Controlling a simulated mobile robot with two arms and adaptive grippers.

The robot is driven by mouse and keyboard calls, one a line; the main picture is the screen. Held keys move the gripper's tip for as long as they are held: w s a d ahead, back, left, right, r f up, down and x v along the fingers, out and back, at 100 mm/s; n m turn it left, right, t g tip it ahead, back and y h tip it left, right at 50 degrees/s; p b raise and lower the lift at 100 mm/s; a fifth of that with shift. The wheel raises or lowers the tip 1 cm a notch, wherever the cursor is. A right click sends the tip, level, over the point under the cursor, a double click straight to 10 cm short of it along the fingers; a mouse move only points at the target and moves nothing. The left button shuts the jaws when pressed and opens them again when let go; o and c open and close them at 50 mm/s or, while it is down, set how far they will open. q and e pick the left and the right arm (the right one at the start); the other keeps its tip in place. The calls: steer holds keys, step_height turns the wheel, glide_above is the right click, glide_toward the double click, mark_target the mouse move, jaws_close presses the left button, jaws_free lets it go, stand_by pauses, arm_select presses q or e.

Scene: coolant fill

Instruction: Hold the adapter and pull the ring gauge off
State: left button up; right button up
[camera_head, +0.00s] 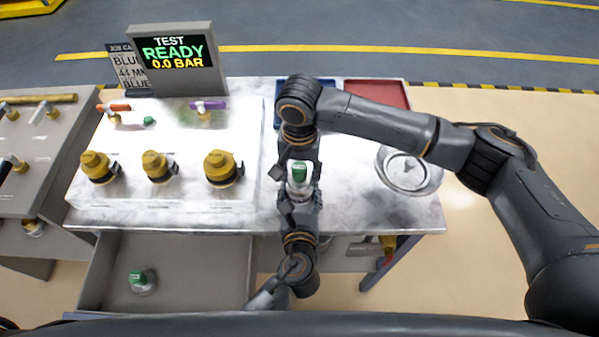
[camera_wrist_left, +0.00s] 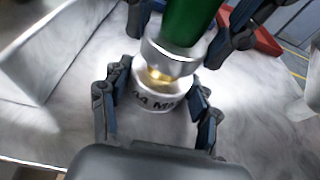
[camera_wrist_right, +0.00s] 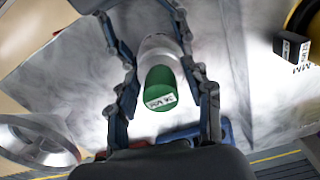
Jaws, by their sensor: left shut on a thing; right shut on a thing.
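The adapter (camera_head: 299,172) has a green body, and the left wrist view shows its green part (camera_wrist_left: 188,18) above a silver collar and a brass section. A white ring with a partly readable size mark, which looks like the ring gauge (camera_wrist_left: 158,98), sits around its lower end. My left gripper (camera_wrist_left: 155,82) is shut on this ring from the near side. My right gripper (camera_wrist_right: 160,72) comes from the far side and is shut on the adapter. In the right wrist view the green end (camera_wrist_right: 160,88) faces the camera. The exact finger contacts are partly hidden.
A red tray (camera_head: 385,93) and a blue tray lie at the back. A round metal dish (camera_head: 412,172) stands at right. A white block with yellow-capped fittings (camera_head: 155,165) fills the left. An open drawer (camera_head: 200,270) holds another green-topped piece (camera_head: 141,280). The display (camera_head: 177,55) reads TEST READY.

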mark_target(300, 168)
arm_select(q)
steer(key=shift+f, duration=0.1)
steer(key=o, duration=1.1)
arm_select(e)
step_height(300, 168, up, 14)
steer(key=shift+f, duration=0.15)
arm_select(q)
steer(key=v, duration=1.2)
